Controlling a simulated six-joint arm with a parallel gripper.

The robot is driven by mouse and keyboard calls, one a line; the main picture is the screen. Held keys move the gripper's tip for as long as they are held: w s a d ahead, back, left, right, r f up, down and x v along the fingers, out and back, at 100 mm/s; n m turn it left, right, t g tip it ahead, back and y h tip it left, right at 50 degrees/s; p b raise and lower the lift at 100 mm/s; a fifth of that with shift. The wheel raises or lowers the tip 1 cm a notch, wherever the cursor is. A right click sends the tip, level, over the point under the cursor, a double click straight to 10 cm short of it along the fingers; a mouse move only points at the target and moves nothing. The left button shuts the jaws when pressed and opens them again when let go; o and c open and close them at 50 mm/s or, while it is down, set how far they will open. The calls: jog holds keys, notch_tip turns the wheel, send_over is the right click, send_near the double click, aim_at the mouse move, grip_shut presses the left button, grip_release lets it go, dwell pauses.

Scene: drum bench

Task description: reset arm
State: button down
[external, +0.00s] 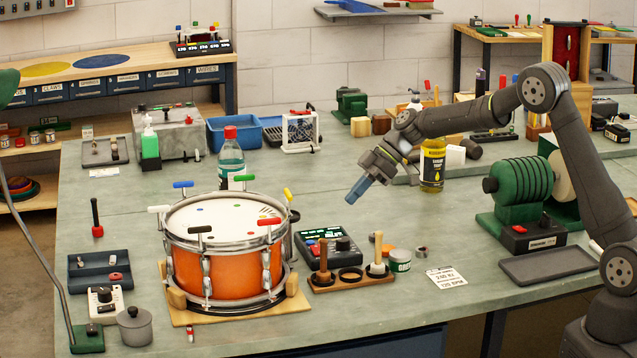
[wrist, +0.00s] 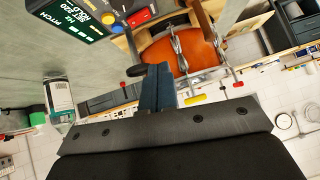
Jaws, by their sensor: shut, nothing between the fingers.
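My gripper (external: 358,189) is shut and empty, held in the air over the bench, to the right of the drum and behind the pitch meter. In the wrist view its blue fingers (wrist: 156,90) are together with nothing between them. The orange drum (external: 219,248) stands on a wooden base, with several coloured T-handled keys around its rim.
The pitch meter (external: 329,247) and a wooden holder (external: 352,282) with upright handled tools stand right of the drum. A yellow bottle (external: 432,165) stands behind my forearm. A green motor unit (external: 520,190) and dark tray (external: 547,264) are at right. Bench between bottle and drum is clear.

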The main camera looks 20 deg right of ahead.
jog(key=shift+f, duration=0.1)
jog(key=x, duration=0.3)
jog(key=w+x, duration=0.1)
jog(key=x, duration=0.5)
jog(key=shift+w+a, duration=0.1)
jog(key=shift+w, duration=0.1)
jog(key=v, duration=0.6)
jog(key=shift+r, duration=0.2)
